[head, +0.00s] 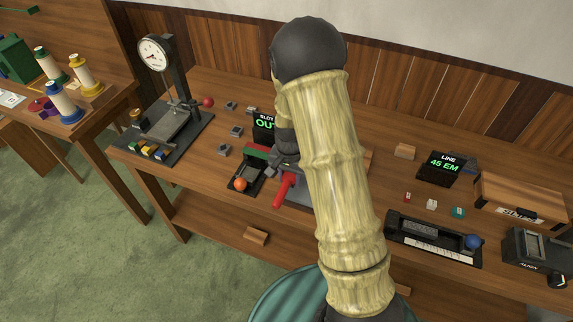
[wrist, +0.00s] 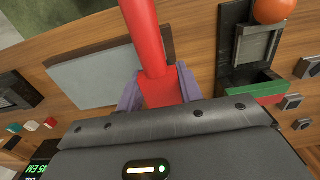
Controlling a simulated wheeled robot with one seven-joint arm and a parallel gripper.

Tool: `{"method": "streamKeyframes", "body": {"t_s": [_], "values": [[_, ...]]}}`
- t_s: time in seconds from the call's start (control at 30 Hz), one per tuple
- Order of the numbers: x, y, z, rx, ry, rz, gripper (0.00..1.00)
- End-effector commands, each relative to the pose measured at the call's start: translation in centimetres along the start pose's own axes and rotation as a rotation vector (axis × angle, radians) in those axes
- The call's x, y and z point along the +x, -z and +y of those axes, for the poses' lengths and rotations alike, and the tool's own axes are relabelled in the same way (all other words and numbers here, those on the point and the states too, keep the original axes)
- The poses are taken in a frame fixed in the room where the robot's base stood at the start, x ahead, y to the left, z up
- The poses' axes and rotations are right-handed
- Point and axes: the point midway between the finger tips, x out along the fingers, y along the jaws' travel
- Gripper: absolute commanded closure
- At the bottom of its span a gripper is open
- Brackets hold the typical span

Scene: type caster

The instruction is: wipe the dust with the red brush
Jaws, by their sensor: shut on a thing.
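My gripper (head: 283,172) is shut on the red brush (head: 283,191) above the middle of the bench. In the wrist view the red brush (wrist: 146,42) runs up out of the frame from between the two purple-grey fingers of my gripper (wrist: 159,88). The brush's bristles cannot be made out. A pale grey plate (wrist: 92,80) lies beneath and beside the brush; in the head view my arm mostly covers it. No dust can be told apart in either view.
A black fixture with an orange ball (head: 240,184) stands just left of the brush. A dial gauge stand (head: 154,52) is further left. A black tray with a blue ball (head: 473,241), a line display (head: 441,167) and a wooden box (head: 520,196) are on the right.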

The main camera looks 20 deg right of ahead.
Motion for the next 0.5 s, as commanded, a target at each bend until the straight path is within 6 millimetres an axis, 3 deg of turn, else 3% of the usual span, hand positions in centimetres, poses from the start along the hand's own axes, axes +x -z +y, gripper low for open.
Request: {"method": "streamKeyframes", "body": {"t_s": [0.5], "values": [[-4.9,0.1,0.2,0.003,-0.002,-0.003,0.89]]}}
